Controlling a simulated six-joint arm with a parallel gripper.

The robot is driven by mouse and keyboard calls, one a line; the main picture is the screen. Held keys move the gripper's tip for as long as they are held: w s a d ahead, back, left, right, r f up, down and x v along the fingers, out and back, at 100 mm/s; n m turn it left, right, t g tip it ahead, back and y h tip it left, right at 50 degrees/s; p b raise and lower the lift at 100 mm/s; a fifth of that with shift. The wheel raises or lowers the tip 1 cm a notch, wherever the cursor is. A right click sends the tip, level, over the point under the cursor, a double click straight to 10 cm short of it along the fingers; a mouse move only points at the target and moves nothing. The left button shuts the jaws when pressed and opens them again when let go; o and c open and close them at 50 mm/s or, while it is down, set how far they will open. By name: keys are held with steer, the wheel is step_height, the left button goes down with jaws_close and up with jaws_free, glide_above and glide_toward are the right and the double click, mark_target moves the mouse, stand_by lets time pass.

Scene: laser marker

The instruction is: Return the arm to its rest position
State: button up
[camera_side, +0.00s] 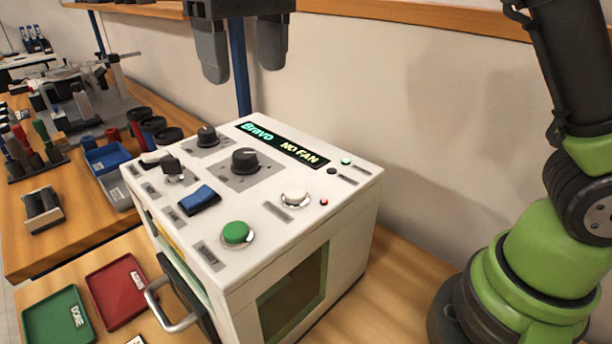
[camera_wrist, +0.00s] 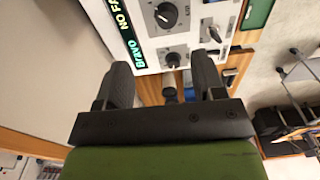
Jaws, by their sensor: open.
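My gripper (camera_side: 241,50) is open and empty, high above the back of the white laser marker box (camera_side: 345,200) in the side view. Its two dark fingers (camera_wrist: 165,85) also show in the wrist view, spread apart with nothing between them. The box has a display (camera_side: 283,143) reading "Bravo" and "NO FAN". Black knobs (camera_side: 245,160), a blue rocker switch (camera_side: 200,199), a green button (camera_side: 236,233) and a white button (camera_side: 295,193) sit on its top. A door with a metal handle (camera_side: 172,312) is on its front.
A green tray (camera_side: 58,318) marked DONE and a red tray (camera_side: 118,290) lie in front of the box. Blue bins (camera_side: 108,158), dark cylinders (camera_side: 150,125) and tools (camera_side: 30,150) stand on the left bench. A wall (camera_side: 420,120) is close behind the box.

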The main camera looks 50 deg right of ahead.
steer(key=s+d+f+m+t+y, duration=0.1)
steer(key=s+d+m+t, duration=0.1)
steer(key=s+d, duration=0.3)
steer(key=s+d+f+m+t, duration=0.1)
steer(key=s+d+t, duration=0.3)
steer(key=s, duration=0.8)
steer(key=shift+s+d+m+t+y, duration=0.4)
steer(key=shift+d+m, duration=0.1)
steer(key=shift+d, duration=0.65)
